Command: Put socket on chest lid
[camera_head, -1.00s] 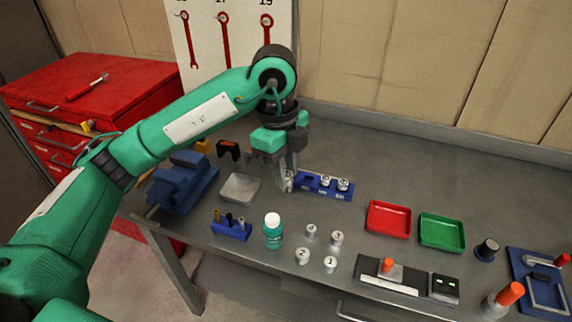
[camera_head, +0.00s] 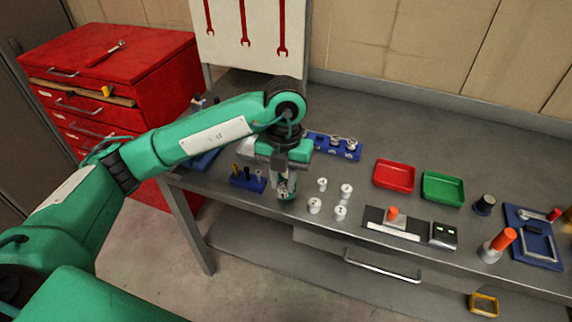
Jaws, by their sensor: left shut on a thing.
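My left gripper (camera_head: 283,186) is shut on a small silver socket (camera_head: 283,191), above the front part of the workbench. The red tool chest stands at the far left; its flat chest lid (camera_head: 150,52) is well to the left of and behind the gripper. The blue socket rail (camera_head: 322,145) lies behind the gripper and holds two silver sockets (camera_head: 351,143); its left end is partly hidden by my wrist. My right gripper is not in view.
A blue holder (camera_head: 247,182), several numbered weights (camera_head: 340,212), a red tray (camera_head: 394,176) and a green tray (camera_head: 442,188) stand on the bench. The gripper hides the teal bottle's place.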

